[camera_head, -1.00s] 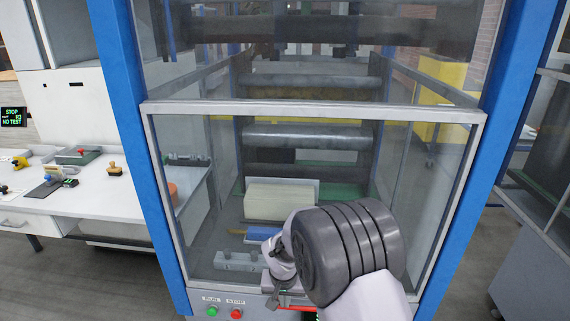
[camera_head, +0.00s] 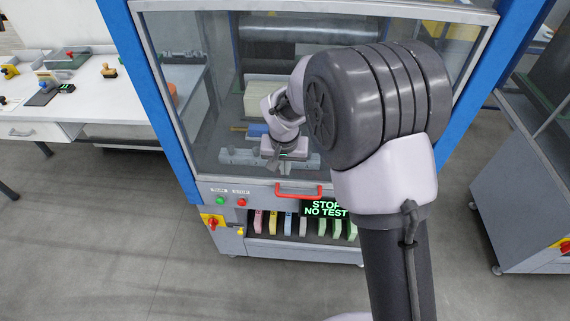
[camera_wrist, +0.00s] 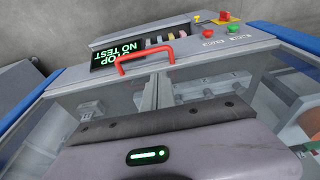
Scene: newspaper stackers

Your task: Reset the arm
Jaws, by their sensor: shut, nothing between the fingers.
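My arm rises at the right of the head view and bends over toward the machine. My gripper (camera_head: 274,166) hangs at its end in front of the glass door, above the red door handle (camera_head: 299,189). In the wrist view my gripper (camera_wrist: 154,90) shows its two grey fingers together, with nothing between them. The wrist view also shows the red handle (camera_wrist: 145,59) beyond the fingertips. My arm hides part of the machine's right side.
The blue-framed machine (camera_head: 165,100) has green and red buttons, a STOP / NO TEST display (camera_head: 325,209) and a rack of coloured blocks (camera_head: 288,222). A white bench (camera_head: 60,118) with tools stands left, a grey cabinet (camera_head: 520,215) right. Floor at front left is clear.

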